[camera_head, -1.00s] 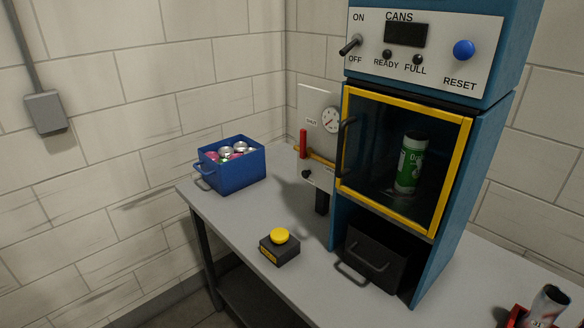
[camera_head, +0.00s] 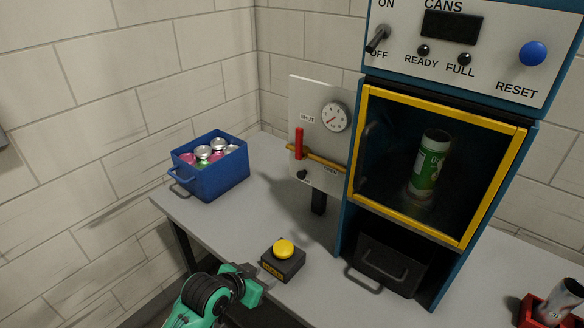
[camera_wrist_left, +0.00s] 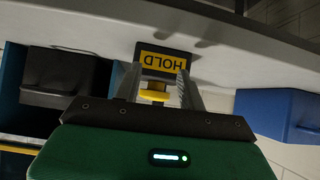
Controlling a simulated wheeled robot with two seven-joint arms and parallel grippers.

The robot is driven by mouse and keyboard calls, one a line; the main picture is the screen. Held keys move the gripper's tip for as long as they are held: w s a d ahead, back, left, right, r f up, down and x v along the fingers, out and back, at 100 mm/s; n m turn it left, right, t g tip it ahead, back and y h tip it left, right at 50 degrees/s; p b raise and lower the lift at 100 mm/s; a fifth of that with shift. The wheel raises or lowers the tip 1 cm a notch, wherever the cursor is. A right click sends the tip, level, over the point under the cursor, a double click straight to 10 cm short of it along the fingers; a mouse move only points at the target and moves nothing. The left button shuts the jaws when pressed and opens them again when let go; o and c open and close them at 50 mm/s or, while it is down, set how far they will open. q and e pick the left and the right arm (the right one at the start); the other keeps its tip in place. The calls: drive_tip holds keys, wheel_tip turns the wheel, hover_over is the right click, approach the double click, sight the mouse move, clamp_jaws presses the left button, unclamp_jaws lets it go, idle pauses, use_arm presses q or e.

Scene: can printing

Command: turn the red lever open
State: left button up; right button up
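The red lever (camera_head: 299,143) stands upright on a yellow pipe (camera_head: 325,162) on the front of a light grey panel (camera_head: 310,100). Its top is near a SHUT label; another label is at the pipe's right, partly hard to read. A round gauge (camera_head: 335,117) is above right of the lever. My left gripper (camera_head: 254,284) is low at the table's front edge, beside the yellow button box and well below the lever. My right gripper is not in view.
The yellow button (camera_head: 284,248) on a black box marked HOLD (camera_wrist_left: 162,62) is close to my left gripper. A blue bin of cans (camera_head: 215,180) stands back left. The blue machine (camera_head: 450,268) with a yellow-framed door holds a green can (camera_head: 428,168). The table between bin and panel is clear.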

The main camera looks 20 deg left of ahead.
use_arm(q)
drive_tip(key=w+r+t+h, duration=0.1)
drive_tip(key=w+r+t, duration=0.2)
drive_tip(key=w+r, duration=0.55)
drive_tip(key=t+h, duration=0.2)
drive_tip(key=t, duration=0.2)
approach(298, 144)
drive_tip(key=shift+m, duration=0.3)
drive_tip(key=p+x, duration=0.4)
drive_tip(key=x, duration=0.5)
drive_tip(key=shift+w+a, duration=0.1)
drive_tip(key=shift+w+d, duration=0.25)
drive_tip(key=shift+w, duration=0.4)
clamp_jaws()
